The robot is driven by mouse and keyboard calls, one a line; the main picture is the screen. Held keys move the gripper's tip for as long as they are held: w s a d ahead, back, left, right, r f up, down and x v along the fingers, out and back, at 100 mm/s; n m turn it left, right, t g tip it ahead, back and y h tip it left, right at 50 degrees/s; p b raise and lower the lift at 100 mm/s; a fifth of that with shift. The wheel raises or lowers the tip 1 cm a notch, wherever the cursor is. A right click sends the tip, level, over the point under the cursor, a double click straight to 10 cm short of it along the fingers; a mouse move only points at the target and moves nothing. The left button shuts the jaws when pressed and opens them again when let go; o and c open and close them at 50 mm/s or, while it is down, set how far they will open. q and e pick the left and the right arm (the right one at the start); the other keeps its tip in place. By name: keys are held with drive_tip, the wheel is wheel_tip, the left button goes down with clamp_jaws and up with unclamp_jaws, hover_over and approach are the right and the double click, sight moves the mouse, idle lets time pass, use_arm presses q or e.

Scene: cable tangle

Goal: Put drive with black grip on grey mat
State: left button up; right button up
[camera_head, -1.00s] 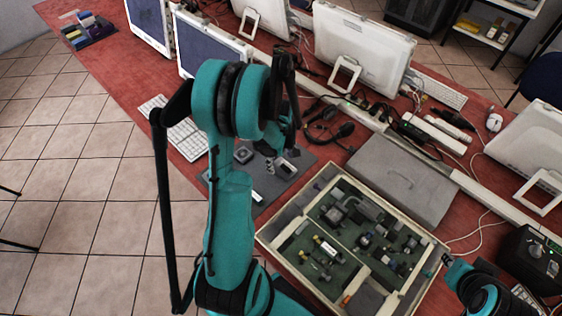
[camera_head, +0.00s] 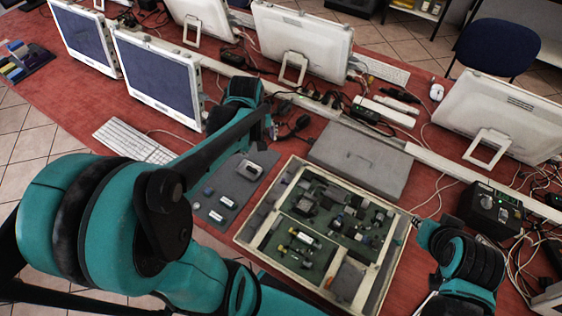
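The grey mat (camera_head: 222,178) lies on the red table, left of a shallow wooden-rimmed box (camera_head: 246,236). Several small items lie on the mat, among them a silver piece (camera_head: 228,202) and a grey block (camera_head: 249,169). Small parts and drives (camera_head: 305,238) lie in the box's green-lined compartments. I cannot tell which one is the drive with the black grip. My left arm crosses in front of the mat, and its gripper (camera_head: 271,127) is mostly hidden at the far end, above the table behind the mat. My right gripper (camera_head: 416,222) is at the box's right edge; its fingers are unclear.
A closed grey case (camera_head: 360,158) lies behind the box. A keyboard (camera_head: 135,140) and monitors (camera_head: 160,75) stand to the left and back. Cables and power strips (camera_head: 385,112) run along the back. A black control unit (camera_head: 492,205) stands at the right.

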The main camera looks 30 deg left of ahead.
use_arm(q)
drive_tip(key=s+d+r+m+t, duration=0.2)
drive_tip(key=s+d+r+m, duration=0.1)
drive_tip(key=d+m, duration=0.2)
drive_tip(key=s+d+r+m+t, duration=0.3)
drive_tip(key=s+d+m, duration=0.1)
drive_tip(key=d+m, duration=0.2)
drive_tip(key=shift+s+d+m+h, duration=0.15)
drive_tip(key=shift+d+m+h, duration=0.2)
drive_tip(key=shift+d, duration=0.3)
